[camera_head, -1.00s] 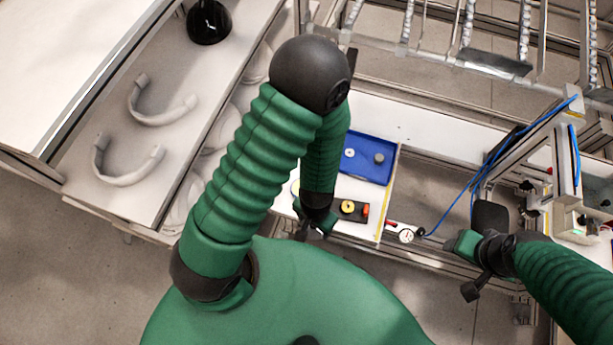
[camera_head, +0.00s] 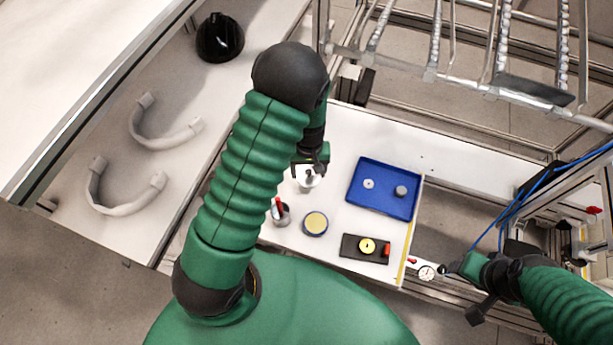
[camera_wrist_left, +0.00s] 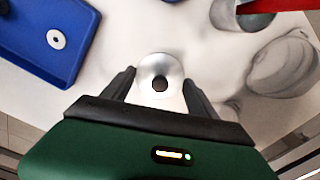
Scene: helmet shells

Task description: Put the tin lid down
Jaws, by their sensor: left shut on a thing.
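The tin lid (camera_wrist_left: 152,68) is a round silver disc with a dark knob, seen between my left fingertips in the left wrist view. In the head view, the lid (camera_head: 309,181) shows as a small pale disc below my left gripper (camera_head: 310,167). My left gripper (camera_wrist_left: 160,88) is shut on it over the white table (camera_head: 345,130); whether the lid touches the table I cannot tell. A round tin with a yellow top (camera_head: 315,223) stands nearer the front. My right gripper (camera_head: 466,280) is off the table's right side, its jaws unclear.
A blue tray (camera_head: 376,206) with two small round parts lies right of the lid. A grey cup (camera_head: 281,216) with a red item stands front left. A black block (camera_head: 352,246) with a yellow disc lies at the front. A dial gauge (camera_head: 427,273) is at the right edge.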

